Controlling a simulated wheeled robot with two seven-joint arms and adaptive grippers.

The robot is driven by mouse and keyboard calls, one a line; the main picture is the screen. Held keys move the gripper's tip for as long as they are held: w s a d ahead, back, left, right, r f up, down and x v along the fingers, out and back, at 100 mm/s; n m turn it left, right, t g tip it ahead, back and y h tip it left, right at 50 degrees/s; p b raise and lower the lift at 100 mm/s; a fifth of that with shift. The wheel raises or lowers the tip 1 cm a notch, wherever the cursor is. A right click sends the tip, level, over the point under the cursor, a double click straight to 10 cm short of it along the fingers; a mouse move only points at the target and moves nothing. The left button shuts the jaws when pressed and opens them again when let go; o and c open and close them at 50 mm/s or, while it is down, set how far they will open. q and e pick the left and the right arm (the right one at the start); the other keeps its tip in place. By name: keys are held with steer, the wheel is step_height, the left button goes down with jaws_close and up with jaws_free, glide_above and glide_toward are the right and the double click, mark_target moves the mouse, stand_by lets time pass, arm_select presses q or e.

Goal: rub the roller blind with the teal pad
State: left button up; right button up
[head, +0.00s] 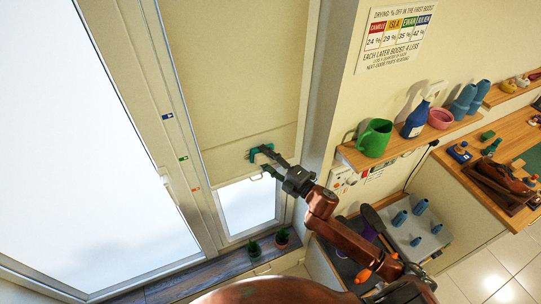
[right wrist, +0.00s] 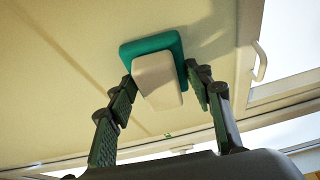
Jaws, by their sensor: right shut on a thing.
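The beige roller blind (head: 240,70) hangs over the narrow window, its lower edge above a strip of bare glass. The teal pad (head: 260,152) is at the lower part of the blind. In the right wrist view the teal pad (right wrist: 133,52) has a cream grip block (right wrist: 157,82) and faces the blind (right wrist: 60,80). The pad is against the blind or very close to it; I cannot tell which. My right gripper (head: 267,160) is shut on the pad, with its fingers (right wrist: 158,78) on either side of the block. My left gripper is not in view.
A blind handle (right wrist: 260,62) is near the lower edge. On the right, a wooden shelf (head: 350,155) holds a green watering can (head: 375,138), a spray bottle (head: 418,118) and a pink pot (head: 441,118).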

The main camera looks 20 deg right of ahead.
mark_target(260, 163)
steer(key=shift+a+p, duration=0.35)
steer(key=shift+a, duration=1.15)
steer(key=shift+s+a+p, duration=0.1)
steer(key=shift+a+p, duration=0.35)
steer(key=shift+a, duration=1.55)
steer(key=shift+d, duration=0.1)
